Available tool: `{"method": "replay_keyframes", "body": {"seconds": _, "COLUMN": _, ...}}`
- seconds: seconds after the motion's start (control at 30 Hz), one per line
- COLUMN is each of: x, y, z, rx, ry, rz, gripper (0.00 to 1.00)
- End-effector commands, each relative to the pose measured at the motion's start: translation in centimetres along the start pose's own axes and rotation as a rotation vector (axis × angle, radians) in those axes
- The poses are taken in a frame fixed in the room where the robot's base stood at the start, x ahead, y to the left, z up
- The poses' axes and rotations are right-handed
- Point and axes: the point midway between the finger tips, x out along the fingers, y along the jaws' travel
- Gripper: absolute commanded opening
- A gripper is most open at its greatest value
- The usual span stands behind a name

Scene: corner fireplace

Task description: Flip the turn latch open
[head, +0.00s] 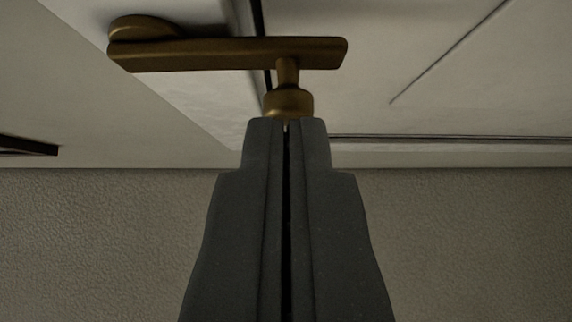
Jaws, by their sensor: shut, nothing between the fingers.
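The turn latch (225,54) is a brass-coloured bar lying nearly level across the top of the head view. Its left end has a rounded disc (148,27). Near its right end a short stem joins a round brass knob (289,103). The bar crosses the dark gap between two pale panels. My gripper (286,123) is dark grey and shut, with nothing between its fingers. Its fingertips are just below the knob in the picture and overlap its lower edge. I cannot tell whether they touch it.
A pale panel (440,80) with a thin dark line is at the right, and another pale surface (110,110) is at the left. A dark bar (28,146) shows at the left edge. A textured grey-brown surface (100,240) fills the lower part.

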Motion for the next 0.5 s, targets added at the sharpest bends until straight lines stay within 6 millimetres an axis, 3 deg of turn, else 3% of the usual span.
{"method": "replay_keyframes", "body": {"seconds": 0.5, "x": 3.0, "y": -0.1, "z": 0.2, "rx": 0.0, "ry": 0.002, "rz": -0.001, "gripper": 0.0}}
